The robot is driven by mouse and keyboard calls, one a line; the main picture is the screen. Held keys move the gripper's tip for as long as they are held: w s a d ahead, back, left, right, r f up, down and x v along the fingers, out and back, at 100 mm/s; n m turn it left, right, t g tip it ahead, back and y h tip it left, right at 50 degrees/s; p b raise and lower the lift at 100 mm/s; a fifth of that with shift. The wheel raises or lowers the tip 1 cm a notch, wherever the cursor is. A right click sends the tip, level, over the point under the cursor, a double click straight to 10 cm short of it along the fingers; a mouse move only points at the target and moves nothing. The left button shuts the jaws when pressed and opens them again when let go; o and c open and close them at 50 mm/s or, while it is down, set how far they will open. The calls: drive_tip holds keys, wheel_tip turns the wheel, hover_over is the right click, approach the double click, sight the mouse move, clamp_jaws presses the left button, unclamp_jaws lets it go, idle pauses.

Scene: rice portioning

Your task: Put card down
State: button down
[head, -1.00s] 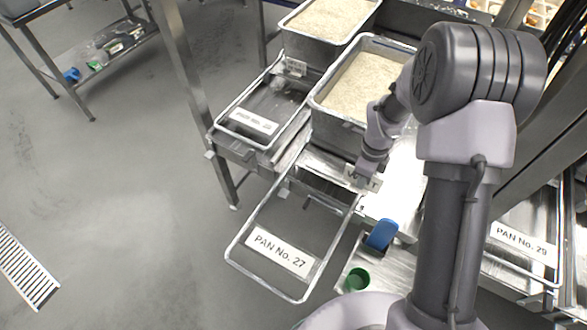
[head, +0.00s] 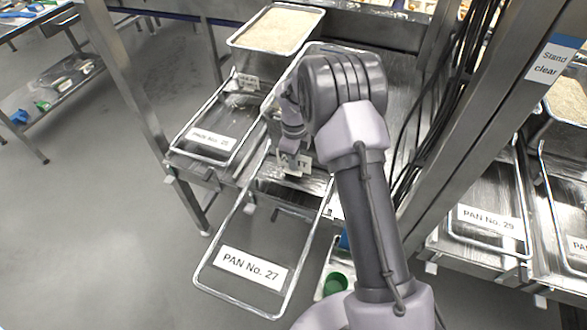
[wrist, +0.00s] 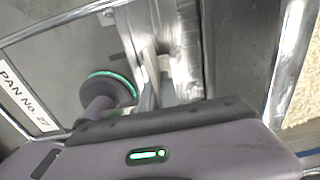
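A small white card (head: 304,164) with dark capital letters, partly hidden, shows at the tip of my gripper (head: 289,153) in the head view. It is by the upper end of the wire frame labelled PAN No. 27 (head: 207,279). My gripper appears shut on the card, with the fingers covering part of its lettering. In the wrist view my gripper (wrist: 160,88) points at metal surfaces, and the card is not clearly readable there. I cannot tell whether the card touches a surface below it.
A rice-filled pan (head: 277,30) stands at the back. Another frame (head: 168,150) with a label lies to the left. A steel post (head: 510,110) with a "Stand clear" sign (head: 555,62) rises on the right. Open floor lies left.

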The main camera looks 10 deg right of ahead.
wheel_tip(320, 180, down, 2)
drive_tip(key=shift+f, duration=0.1)
drive_tip(key=shift+f+b, duration=0.2)
drive_tip(key=shift+b, duration=0.25)
drive_tip(key=c, duration=1.6)
unclamp_jaws()
drive_tip(key=shift+r, duration=0.1)
